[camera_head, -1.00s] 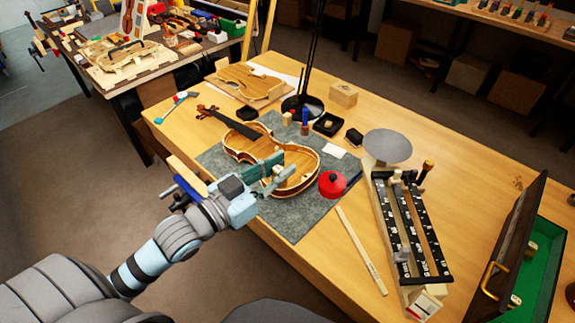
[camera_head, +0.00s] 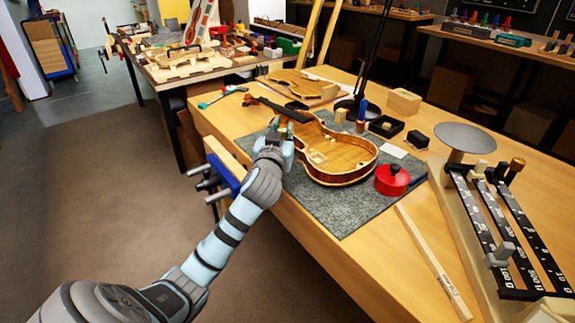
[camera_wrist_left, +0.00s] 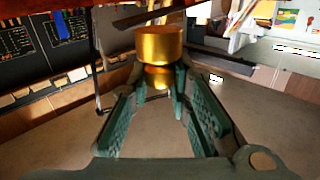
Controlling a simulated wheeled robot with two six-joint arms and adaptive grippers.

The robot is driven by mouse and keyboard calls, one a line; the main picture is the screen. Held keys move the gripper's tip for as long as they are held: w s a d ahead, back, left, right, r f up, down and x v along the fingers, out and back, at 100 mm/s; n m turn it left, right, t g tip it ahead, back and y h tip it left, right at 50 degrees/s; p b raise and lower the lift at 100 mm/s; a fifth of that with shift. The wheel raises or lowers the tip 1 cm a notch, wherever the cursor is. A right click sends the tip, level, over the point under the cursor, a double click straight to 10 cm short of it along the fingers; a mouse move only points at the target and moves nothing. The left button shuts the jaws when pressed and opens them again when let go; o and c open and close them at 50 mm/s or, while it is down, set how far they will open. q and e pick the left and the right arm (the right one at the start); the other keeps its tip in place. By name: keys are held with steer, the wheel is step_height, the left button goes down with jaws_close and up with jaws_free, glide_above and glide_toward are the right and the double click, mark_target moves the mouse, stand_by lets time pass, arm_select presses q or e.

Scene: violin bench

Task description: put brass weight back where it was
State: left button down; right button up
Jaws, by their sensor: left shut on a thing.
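A brass weight (camera_wrist_left: 160,45), a shiny gold cylinder with a narrower lower part, shows in the left wrist view at the fingertips. My left gripper (camera_wrist_left: 160,95) is shut on it. In the head view my left gripper (camera_head: 282,134) is over the near edge of the violin's upper body, and the weight cannot be made out there. The balance scale (camera_head: 503,240) stands at the right, with a round grey pan (camera_head: 465,137) and black beams with white marks. My right gripper is not in view.
An open violin body (camera_head: 340,155) lies on a grey mat (camera_head: 345,212). A red lidded pot (camera_head: 392,180) and a wooden stick (camera_head: 432,262) lie between it and the scale. A black lamp stand (camera_head: 372,60) rises behind.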

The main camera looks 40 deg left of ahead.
arm_select(q)
step_height(320, 180, down, 5)
steer(key=shift+r+b, duration=0.2)
steer(key=shift+b, duration=0.6)
step_height(320, 180, down, 3)
steer(key=shift+s+r+b, duration=0.1)
steer(key=shift+b, duration=0.55)
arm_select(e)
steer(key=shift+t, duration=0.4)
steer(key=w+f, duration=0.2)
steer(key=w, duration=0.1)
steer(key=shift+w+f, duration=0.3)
arm_select(q)
steer(key=c, duration=1.9)
jaws_free()
steer(key=o, duration=0.4)
